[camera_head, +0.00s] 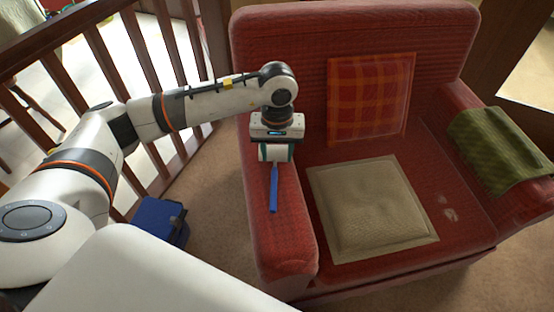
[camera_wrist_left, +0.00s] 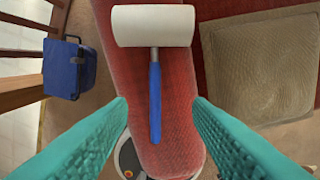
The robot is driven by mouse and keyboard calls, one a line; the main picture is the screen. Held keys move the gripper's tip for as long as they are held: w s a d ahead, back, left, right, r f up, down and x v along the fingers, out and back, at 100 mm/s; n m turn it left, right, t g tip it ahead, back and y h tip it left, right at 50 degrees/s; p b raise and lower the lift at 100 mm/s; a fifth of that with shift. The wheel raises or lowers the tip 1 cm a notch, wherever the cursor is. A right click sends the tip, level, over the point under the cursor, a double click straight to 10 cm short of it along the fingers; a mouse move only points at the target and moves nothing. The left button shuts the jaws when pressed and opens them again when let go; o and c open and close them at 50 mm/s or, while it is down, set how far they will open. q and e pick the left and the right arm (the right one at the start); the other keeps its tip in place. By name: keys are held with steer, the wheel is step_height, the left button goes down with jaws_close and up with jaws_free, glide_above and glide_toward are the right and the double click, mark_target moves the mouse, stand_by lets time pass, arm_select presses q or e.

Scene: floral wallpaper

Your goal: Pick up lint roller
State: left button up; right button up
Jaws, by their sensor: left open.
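The lint roller lies on the red armrest, with a white roll (camera_wrist_left: 153,26) and a blue handle (camera_head: 273,190). In the left wrist view its handle (camera_wrist_left: 155,100) points down the picture, and the roll is at the top. My left gripper (camera_head: 276,157) hangs over the armrest, pointing down, close to the roller's white end. Its teal fingers (camera_wrist_left: 158,104) are open and spread to either side of the handle in the wrist view, with nothing held. How much height is between fingertips and roller is hard to tell. My right gripper is not in view.
The red armchair (camera_head: 450,190) holds a plaid cushion (camera_head: 368,100), a beige cushion (camera_head: 372,207) and a green cloth (camera_head: 500,150) on its far armrest. A blue box (camera_head: 158,220) stands on the floor left of the chair, near a wooden railing (camera_head: 110,60).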

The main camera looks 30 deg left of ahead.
mark_target(274, 174)
arm_select(q)
step_height(274, 174, down, 3)
steer(key=shift+f, duration=0.2)
steer(key=f, duration=0.2)
steer(key=a+f, duration=0.1)
steer(key=f, duration=0.1)
steer(key=shift+f+b, duration=0.25)
steer(key=shift+b, duration=0.05)
steer(key=shift+w+f, duration=0.1)
steer(key=shift+f, duration=0.25)
jaws_close()
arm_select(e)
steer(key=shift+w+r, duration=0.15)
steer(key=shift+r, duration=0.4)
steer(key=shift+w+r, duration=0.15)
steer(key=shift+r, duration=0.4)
